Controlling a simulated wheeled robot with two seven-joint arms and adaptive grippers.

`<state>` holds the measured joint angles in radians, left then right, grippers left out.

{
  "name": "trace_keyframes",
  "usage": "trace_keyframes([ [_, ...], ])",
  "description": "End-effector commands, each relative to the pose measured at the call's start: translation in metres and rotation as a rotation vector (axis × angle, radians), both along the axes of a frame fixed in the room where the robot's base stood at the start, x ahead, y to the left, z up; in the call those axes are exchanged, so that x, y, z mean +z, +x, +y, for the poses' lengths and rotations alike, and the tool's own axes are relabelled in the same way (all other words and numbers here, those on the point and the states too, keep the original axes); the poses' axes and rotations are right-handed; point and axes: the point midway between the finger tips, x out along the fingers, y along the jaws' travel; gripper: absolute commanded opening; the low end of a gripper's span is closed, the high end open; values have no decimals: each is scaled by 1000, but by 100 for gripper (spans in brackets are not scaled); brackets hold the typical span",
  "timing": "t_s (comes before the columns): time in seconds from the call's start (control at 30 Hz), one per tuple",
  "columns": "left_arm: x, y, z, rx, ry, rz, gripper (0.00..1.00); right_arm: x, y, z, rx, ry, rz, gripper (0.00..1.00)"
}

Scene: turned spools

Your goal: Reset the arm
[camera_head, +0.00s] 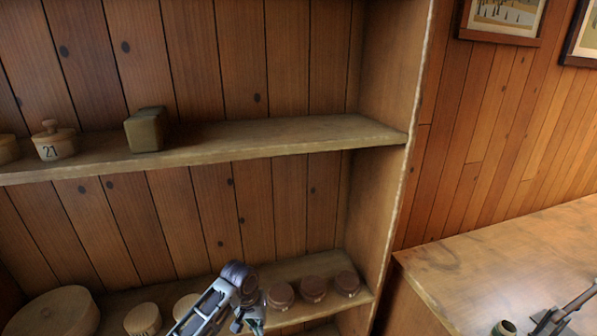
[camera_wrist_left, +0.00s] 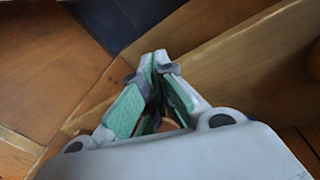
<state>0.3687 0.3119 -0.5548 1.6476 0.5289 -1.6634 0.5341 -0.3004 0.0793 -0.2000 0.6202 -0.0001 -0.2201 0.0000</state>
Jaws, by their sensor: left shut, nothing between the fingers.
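My left gripper (camera_head: 248,318) is at the bottom middle of the head view, in front of the lower shelf, with part of it cut off by the frame edge. In the left wrist view its two green-padded fingers (camera_wrist_left: 155,62) meet at the tips, with nothing held between them.
The upper shelf (camera_head: 285,137) holds a dark green block (camera_head: 146,130) and a lidded pot marked 21 (camera_head: 54,141). The lower shelf holds several brown round pieces (camera_head: 313,289) right of my left gripper, and pale round boxes (camera_head: 143,319) left of it. A wooden counter (camera_head: 470,262) stands right.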

Motion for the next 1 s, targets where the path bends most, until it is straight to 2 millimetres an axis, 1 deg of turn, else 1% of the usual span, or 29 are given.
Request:
trace_keyframes([
  [0.03,-2,-8,-4,-13,-10,-5,0,0,0,0,0,0,0,40],
  [0.13,-5,-21,-7,-34,-22,-20,0,0,0,0,0,0,0,40],
  [0.43,-7,-58,-10,-82,-47,-71,0,0,0,0,0,0,0,40],
  [0.67,-6,-86,-5,-104,-53,-109,0,0,0,-1,0,-1,0,40],
  [1.0,1,-126,16,-116,-37,-165,0,0,0,-1,0,-1,0,40],
])
